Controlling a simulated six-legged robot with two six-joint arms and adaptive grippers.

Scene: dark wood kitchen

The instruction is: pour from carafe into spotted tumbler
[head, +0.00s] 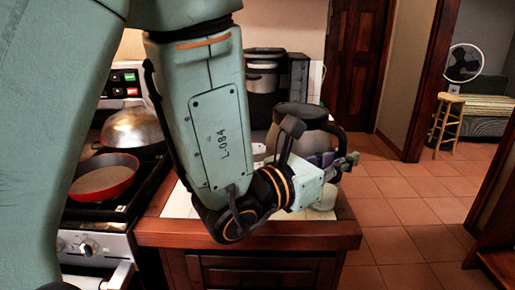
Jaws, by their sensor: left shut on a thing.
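A grey, round-bodied carafe (303,115) with a dark loop handle on its right side is above the white-tiled counter top, partly hidden by my left arm and gripper. My left gripper (338,165) is at the lower part of the handle, shut on the carafe. Whether the carafe touches the counter is hidden. A small pale vessel (325,200) stands on the counter just below the gripper, mostly covered by it. I cannot make out spots on it, so I cannot tell if it is the spotted tumbler. My right gripper is not in view.
A stove with a red pan (104,178) and a metal dome lid (138,130) is at the left. A black and silver appliance (266,75) stands behind the carafe. The counter's wooden front edge (300,236) is near me. Open tiled floor lies at the right.

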